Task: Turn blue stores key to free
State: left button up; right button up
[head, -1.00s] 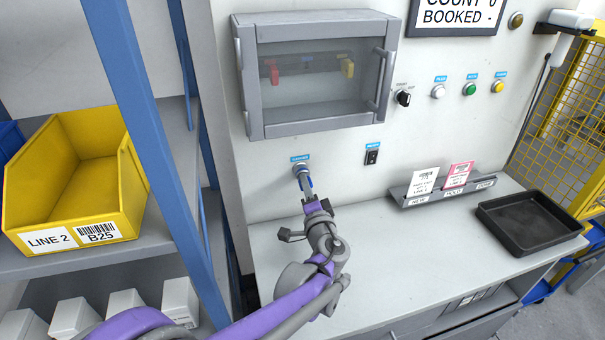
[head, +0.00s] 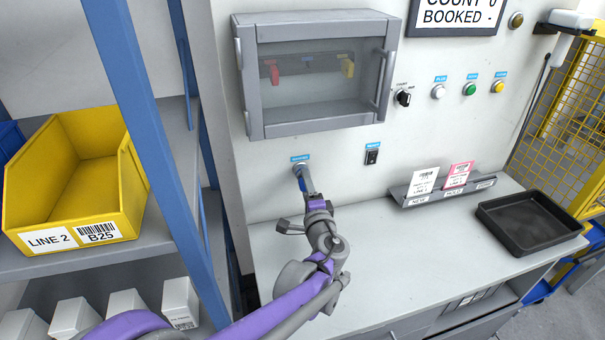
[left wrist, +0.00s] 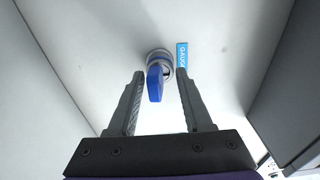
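A blue key (left wrist: 155,84) sits in a round metal key switch (left wrist: 160,59) on the pale panel, beside a blue label (left wrist: 182,56) that is partly cut off by a finger. My left gripper (left wrist: 160,74) is open, with one finger on each side of the key and visible gaps between them. In the head view my left gripper (head: 304,181) is at the switch below the cabinet and mostly hides the key. The blue label above it (head: 300,158) is too small to read there. My right gripper is in neither view.
A glass-fronted cabinet (head: 318,128) is above the switch, with red and yellow items inside. A black rocker switch (head: 372,155) is to the right. The counter (head: 400,255) is largely clear, with a card rack (head: 440,195) and black tray (head: 485,212) at right.

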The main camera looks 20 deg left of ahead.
pick_arm(q)
jog(key=v, duration=1.1)
jog(key=s+a+f+n+g+h+p, duration=0.1)
jog(key=s+a+f+n+g, duration=0.25)
jog(key=s+a, duration=0.2)
jog(key=s+a+f+n+g+h+p, duration=0.1)
jog(key=s+a+f+n+g+p, duration=0.2)
jog(key=s, duration=0.4)
jog(key=s+d+f+n+g+h, duration=0.1)
jog(key=s+d+n+g+h, duration=0.1)
jog(key=s, duration=0.3)
jog(key=s+d+f+n+g+h, duration=0.1)
jog(key=s+d+f+n+h, duration=0.1)
jog(key=s+h, duration=0.3)
jog(key=shift+s+d+f+n+g+p, duration=0.35)
jog(key=shift+s+d+n+p, duration=0.1)
jog(key=shift+s+n, duration=0.3)
